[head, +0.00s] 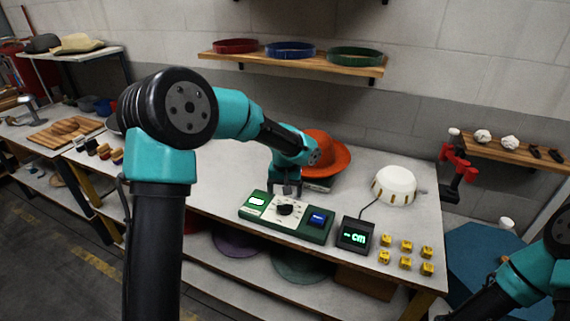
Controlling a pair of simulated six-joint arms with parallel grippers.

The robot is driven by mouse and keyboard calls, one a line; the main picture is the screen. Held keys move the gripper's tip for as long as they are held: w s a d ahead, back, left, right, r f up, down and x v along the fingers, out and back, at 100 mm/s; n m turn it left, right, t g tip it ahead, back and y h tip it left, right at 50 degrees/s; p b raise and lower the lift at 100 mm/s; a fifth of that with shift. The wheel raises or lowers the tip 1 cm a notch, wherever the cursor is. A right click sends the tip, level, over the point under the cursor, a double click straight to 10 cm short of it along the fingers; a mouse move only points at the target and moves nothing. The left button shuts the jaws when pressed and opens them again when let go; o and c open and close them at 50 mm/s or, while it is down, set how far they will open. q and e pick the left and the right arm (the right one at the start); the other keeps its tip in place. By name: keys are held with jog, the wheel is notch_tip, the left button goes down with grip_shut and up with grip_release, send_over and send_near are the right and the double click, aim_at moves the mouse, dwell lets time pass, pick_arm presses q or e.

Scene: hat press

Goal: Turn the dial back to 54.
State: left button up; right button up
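The dial (285,210) is a black round knob on a white scale, set in the middle of a green control box (258,215) on the white table. The numbers on the scale are too small to read. My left gripper (286,191) is above and just behind the dial, pointing down. Its fingers look spread, with nothing visible between them; whether they touch the knob I cannot tell. My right arm comes in at the lower right, and its gripper (446,316) is partly cut off at the bottom edge, far from the dial.
The box also bears a lit white panel (256,201) and a blue screen (318,219). A black display (355,235) reads "-- cm". Several yellow cubes (405,246) lie to its right. A white dome (394,185) and an orange hat (325,154) stand behind.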

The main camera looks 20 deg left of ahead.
aim_at(285, 205)
pick_arm(q)
notch_tip(285, 205, up, 11)
jog(key=shift+f, duration=0.15)
dwell(0.5)
jog(key=s+f+h, duration=0.1)
jog(key=s+f, duration=0.7)
jog(key=f, duration=0.5)
jog(key=s+d+f+h, duration=0.1)
jog(key=s+f, duration=0.8)
jog(key=f, duration=0.5)
jog(key=s+d+f+m+h, duration=0.1)
jog(key=s+f, duration=0.8)
jog(key=f, duration=0.4)
jog(key=shift+f+t+h, duration=0.3)
jog(key=shift+t+h, duration=0.1)
